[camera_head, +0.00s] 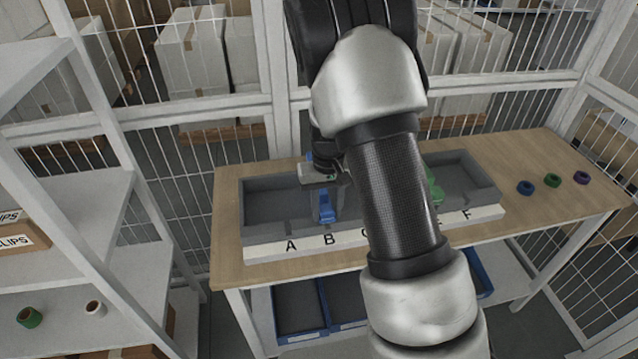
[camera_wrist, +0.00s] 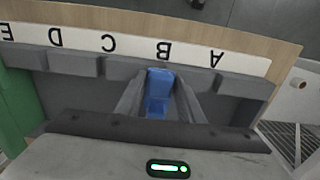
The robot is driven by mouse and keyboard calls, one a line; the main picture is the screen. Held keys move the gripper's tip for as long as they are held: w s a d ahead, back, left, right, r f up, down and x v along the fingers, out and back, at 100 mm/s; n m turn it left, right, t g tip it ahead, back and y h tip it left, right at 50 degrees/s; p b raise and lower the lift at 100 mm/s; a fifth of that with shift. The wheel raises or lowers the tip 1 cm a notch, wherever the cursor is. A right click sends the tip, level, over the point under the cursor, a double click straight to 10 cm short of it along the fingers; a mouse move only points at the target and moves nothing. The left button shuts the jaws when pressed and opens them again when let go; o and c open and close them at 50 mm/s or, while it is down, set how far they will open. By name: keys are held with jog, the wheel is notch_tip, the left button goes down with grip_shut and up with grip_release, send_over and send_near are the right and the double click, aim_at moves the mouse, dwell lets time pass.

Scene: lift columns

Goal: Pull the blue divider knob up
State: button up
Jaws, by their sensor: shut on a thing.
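The blue divider (camera_head: 326,208) stands in the grey lettered tray (camera_head: 262,228), near letter B. Its blue top also shows in the wrist view (camera_wrist: 159,86), between my two fingers. My gripper (camera_wrist: 158,104) is shut on the blue divider knob, with one finger on each side. In the head view my gripper (camera_head: 323,182) is above the tray, at the divider's upper part. My arm hides the tray's middle. How far the divider sits in its slot I cannot tell.
A green divider (camera_head: 434,186) stands further right in the tray, partly behind my arm. A blue ring (camera_head: 525,188), a green ring (camera_head: 552,180) and a purple ring (camera_head: 581,178) lie on the wooden table (camera_head: 540,150). Shelves (camera_head: 75,200) stand at left; wire fencing is behind.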

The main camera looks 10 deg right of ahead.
aim_at(327, 207)
jog(key=shift+r, duration=0.2)
jog(key=shift+w+r+p, duration=0.15)
jog(key=shift+r+p, duration=0.4)
jog(key=shift+r, duration=0.35)
jog(key=shift+c, duration=0.9)
jog(key=shift+r+p, duration=0.3)
jog(key=shift+r, duration=0.05)
jog(key=o, duration=0.9)
jog(key=shift+c, duration=0.2)
